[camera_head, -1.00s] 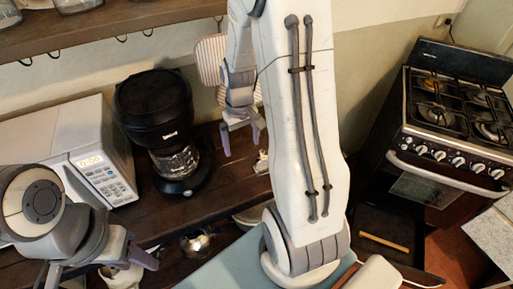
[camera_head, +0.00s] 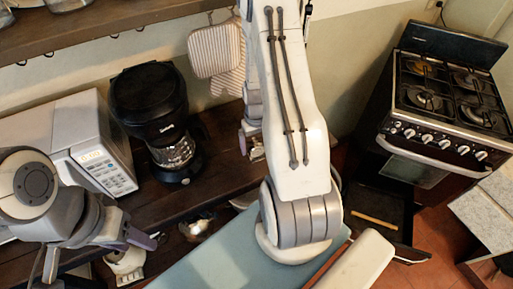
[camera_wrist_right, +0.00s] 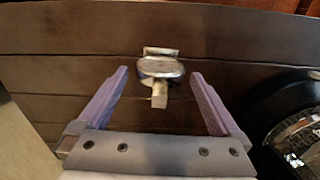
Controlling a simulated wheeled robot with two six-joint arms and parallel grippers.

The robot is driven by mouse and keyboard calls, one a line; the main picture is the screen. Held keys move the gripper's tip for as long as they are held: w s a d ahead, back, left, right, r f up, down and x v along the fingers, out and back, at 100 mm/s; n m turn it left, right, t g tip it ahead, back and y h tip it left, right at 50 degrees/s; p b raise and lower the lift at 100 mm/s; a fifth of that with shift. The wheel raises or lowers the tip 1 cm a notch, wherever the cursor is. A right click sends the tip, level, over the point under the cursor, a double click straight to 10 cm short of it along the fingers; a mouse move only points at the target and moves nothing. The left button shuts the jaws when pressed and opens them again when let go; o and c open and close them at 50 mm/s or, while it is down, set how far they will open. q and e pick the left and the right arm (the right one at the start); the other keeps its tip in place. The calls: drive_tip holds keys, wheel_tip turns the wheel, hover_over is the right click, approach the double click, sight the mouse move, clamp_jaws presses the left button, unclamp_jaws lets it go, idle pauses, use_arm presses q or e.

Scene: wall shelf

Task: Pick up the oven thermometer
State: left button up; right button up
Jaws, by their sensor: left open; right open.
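The oven thermometer (camera_wrist_right: 160,67) shows in the right wrist view as a small round metal disc with a stem and a flat foot, on the dark wooden counter. My right gripper (camera_wrist_right: 160,74) is open, with its purple fingers on either side of the disc and a gap on each side. In the head view the right gripper (camera_head: 247,143) is at the counter's right part, mostly behind my own arm, and the thermometer is largely hidden there. My left gripper (camera_head: 145,241) is open and empty at the lower left, in front of the counter.
A black coffee maker (camera_head: 150,105) stands left of the right gripper and its dark edge also shows in the right wrist view (camera_wrist_right: 295,125). A white microwave (camera_head: 75,140) is further left. Striped pot holders (camera_head: 215,50) hang behind. The stove (camera_head: 445,100) is at right.

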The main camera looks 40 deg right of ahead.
drive_tip(key=shift+f, duration=0.75)
drive_tip(key=shift+c, duration=0.3)
drive_tip(key=c, duration=1.2)
drive_tip(key=shift+r, duration=0.1)
